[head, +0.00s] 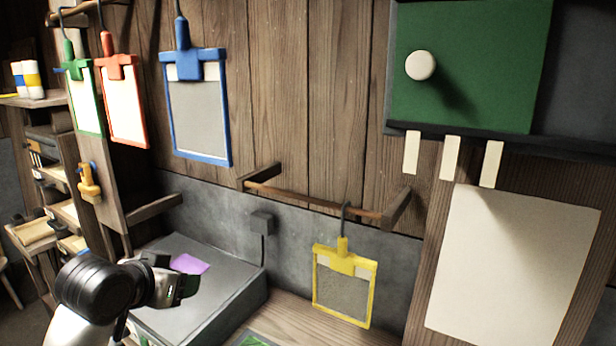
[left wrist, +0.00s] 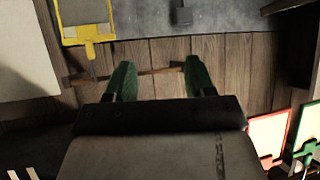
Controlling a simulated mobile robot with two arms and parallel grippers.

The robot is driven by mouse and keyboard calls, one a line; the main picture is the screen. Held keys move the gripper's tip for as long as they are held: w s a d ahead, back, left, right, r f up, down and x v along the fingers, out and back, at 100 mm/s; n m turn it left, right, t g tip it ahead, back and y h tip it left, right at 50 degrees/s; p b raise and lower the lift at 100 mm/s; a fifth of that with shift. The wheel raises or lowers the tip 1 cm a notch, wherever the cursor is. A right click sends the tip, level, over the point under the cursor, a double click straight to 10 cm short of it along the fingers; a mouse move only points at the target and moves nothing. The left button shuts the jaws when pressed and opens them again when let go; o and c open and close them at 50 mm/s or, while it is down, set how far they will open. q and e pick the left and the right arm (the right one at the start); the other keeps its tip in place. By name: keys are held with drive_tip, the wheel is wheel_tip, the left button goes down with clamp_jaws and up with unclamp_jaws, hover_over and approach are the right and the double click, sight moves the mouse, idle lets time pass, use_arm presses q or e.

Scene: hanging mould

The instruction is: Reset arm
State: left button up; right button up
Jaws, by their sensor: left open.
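My left gripper (head: 180,284) is in the lower left of the head view, in front of a grey box-like bench (head: 225,290). In the left wrist view its two green fingers (left wrist: 160,65) are spread apart with only wall and a rod between them, so it is open and empty. A yellow-framed mould (head: 343,285) hangs by a hook from a low wooden rod (head: 310,200); it also shows in the left wrist view (left wrist: 87,22), apart from the fingers. My right gripper is not in view.
Blue (head: 200,108), red (head: 124,100) and green (head: 85,97) framed moulds hang at upper left. A purple patch (head: 189,264) lies on the bench. A green board (head: 470,65) and a pale sheet (head: 515,265) are at right. Shelves (head: 45,150) stand far left.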

use_arm(q)
drive_tip(key=s+d+f+g+y, duration=0.1)
drive_tip(key=s+f+g, duration=0.1)
drive_tip(key=s+f, duration=0.6)
drive_tip(key=s+d+f+g, duration=0.1)
drive_tip(key=s+f+g, duration=0.1)
drive_tip(key=s+f, duration=0.65)
drive_tip(key=s+f+n+g+y, duration=0.1)
drive_tip(key=s+f+g, duration=0.1)
drive_tip(key=s+f, duration=0.4)
drive_tip(key=s+f+n+g+y, duration=0.1)
drive_tip(key=s+f, duration=0.3)
drive_tip(key=s, duration=0.4)
wheel_tip(320, 180, down, 28)
drive_tip(key=g+b, duration=0.1)
drive_tip(key=b, duration=0.3)
drive_tip(key=s+a+f+g+b, duration=0.1)
drive_tip(key=s+f+b, duration=0.1)
drive_tip(key=s+f, duration=0.6)
drive_tip(key=s+a+f+b, duration=0.1)
drive_tip(key=s+f+b, duration=0.1)
drive_tip(key=s+f, duration=0.7)
wheel_tip(320, 180, down, 5)
drive_tip(key=shift+a+m+g, duration=0.3)
drive_tip(key=shift+m+g, duration=0.1)
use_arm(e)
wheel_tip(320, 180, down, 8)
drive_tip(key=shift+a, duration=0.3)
